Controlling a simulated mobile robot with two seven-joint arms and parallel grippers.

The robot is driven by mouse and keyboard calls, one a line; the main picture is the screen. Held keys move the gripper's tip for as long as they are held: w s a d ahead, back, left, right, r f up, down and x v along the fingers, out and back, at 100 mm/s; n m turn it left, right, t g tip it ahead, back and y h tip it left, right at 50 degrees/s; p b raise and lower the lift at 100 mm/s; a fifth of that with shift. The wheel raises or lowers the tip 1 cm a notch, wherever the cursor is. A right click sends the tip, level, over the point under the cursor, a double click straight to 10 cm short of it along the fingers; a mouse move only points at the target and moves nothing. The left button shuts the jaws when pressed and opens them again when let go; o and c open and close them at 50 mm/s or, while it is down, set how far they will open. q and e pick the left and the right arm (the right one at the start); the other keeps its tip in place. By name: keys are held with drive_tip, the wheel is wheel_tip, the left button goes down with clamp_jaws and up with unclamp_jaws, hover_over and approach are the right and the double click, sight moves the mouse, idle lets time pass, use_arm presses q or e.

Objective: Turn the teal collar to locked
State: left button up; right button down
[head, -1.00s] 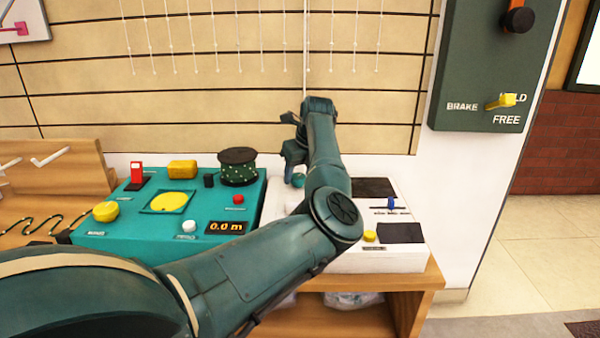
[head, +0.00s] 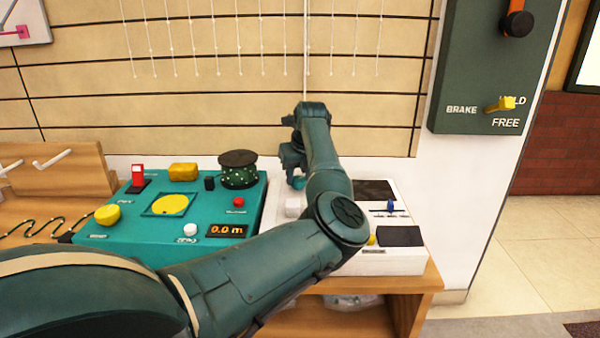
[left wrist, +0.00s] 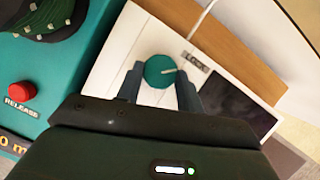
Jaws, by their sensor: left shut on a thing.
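The teal collar (left wrist: 160,71) is a round knob on the white panel (left wrist: 115,68). It shows in the left wrist view with a pale pointer line aimed right, toward a small grey label (left wrist: 196,63) whose text I cannot read. My left gripper (left wrist: 160,82) has a finger on each side of the collar and is shut on it. In the head view the gripper (head: 293,162) is over the white panel, and only a small teal part of the collar (head: 298,183) shows below it. My right gripper is not in view.
Left of the white panel is a teal console (head: 130,220) with a spool (head: 238,168), a red button (head: 239,202) and yellow parts. A blue slider (head: 391,205) and dark pads are on the panel's right side. A brake board (head: 470,70) hangs at the right.

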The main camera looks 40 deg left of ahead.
use_arm(q)
drive_tip(key=shift+s+r+m+t+h+p, duration=0.1)
drive_tip(key=shift+m+t+h+p, duration=0.25)
drive_tip(key=shift+m, duration=0.55)
drive_tip(key=m, duration=0.2)
drive_tip(key=shift+a+m+t+h, duration=0.15)
drive_tip(key=shift+m+t+h, duration=0.1)
drive_tip(key=shift+m+t, duration=0.15)
drive_tip(key=shift+s+a+m+h+p, duration=0.15)
drive_tip(key=shift+m+h+p, duration=0.2)
drive_tip(key=shift+m, duration=0.75)
drive_tip(key=shift+m+t+h, duration=0.35)
drive_tip(key=shift+m, duration=0.45)
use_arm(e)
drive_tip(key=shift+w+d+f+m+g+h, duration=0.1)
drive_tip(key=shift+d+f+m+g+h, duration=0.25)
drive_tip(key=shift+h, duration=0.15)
use_arm(q)
drive_tip(key=shift+m, duration=0.3)
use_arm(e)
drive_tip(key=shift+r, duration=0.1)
use_arm(q)
drive_tip(key=o, duration=1)
drive_tip(key=p+v, duration=0.2)
drive_tip(key=v, duration=1.1)
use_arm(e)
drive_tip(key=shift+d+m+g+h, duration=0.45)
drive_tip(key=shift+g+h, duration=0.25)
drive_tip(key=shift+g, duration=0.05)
